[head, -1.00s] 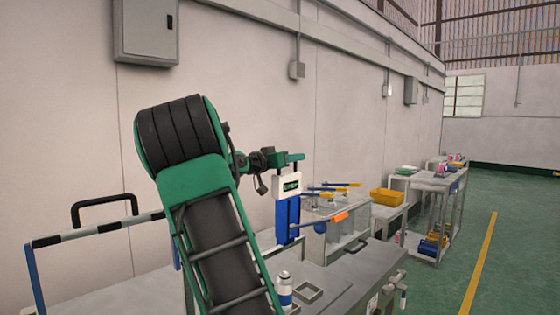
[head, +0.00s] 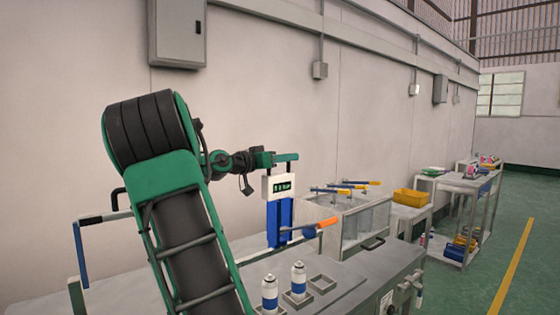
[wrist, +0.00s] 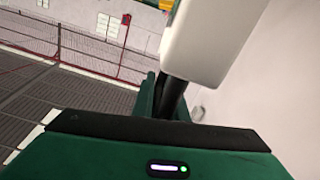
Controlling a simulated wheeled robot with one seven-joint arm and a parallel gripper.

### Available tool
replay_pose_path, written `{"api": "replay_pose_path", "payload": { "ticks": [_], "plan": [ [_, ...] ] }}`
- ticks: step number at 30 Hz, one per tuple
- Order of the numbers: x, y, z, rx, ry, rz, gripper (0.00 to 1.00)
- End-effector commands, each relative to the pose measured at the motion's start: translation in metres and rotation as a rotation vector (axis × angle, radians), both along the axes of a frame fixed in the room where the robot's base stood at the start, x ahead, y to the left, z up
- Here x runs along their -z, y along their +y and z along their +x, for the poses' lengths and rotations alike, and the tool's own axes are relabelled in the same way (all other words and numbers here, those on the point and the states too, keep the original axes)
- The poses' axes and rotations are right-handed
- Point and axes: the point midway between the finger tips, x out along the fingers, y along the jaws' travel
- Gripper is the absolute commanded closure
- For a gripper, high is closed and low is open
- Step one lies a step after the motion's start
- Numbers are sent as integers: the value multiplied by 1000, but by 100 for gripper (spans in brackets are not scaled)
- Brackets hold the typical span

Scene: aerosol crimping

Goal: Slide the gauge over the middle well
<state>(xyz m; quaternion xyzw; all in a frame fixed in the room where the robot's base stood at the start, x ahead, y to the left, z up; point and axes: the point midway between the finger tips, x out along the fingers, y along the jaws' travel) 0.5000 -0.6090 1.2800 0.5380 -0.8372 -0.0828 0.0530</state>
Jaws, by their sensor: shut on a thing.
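The gauge (head: 281,187) has a white head with a small dark display and blue uprights below it. In the head view it stands at the back of the grey bench. My gripper (head: 285,158) is at the top of the gauge and shut on it. In the wrist view the white gauge head (wrist: 208,40) and a dark rod fill the upper middle, in front of my green gripper. Small square wells stand in a row on the bench. The middle well (head: 297,302) holds a white can with a blue band (head: 298,279). The gauge's lower end is partly hidden.
Another can (head: 269,291) stands in the nearest well, and the far well (head: 322,284) looks empty. A yellow bin (head: 411,197) is farther right.

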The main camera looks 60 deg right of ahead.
Motion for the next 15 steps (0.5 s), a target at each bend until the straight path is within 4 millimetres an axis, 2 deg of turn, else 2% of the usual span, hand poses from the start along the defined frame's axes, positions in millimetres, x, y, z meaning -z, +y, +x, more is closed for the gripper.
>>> {"api": "replay_pose_path", "payload": {
  "ticks": [6,7,9,15],
  "plan": [
    [0,-1,4,-7,2,0,100],
    [0,-1,4,-7,1,0,82],
    [0,-1,3,-6,1,0,71],
    [0,-1,1,-2,0,0,71]
  ]
}}
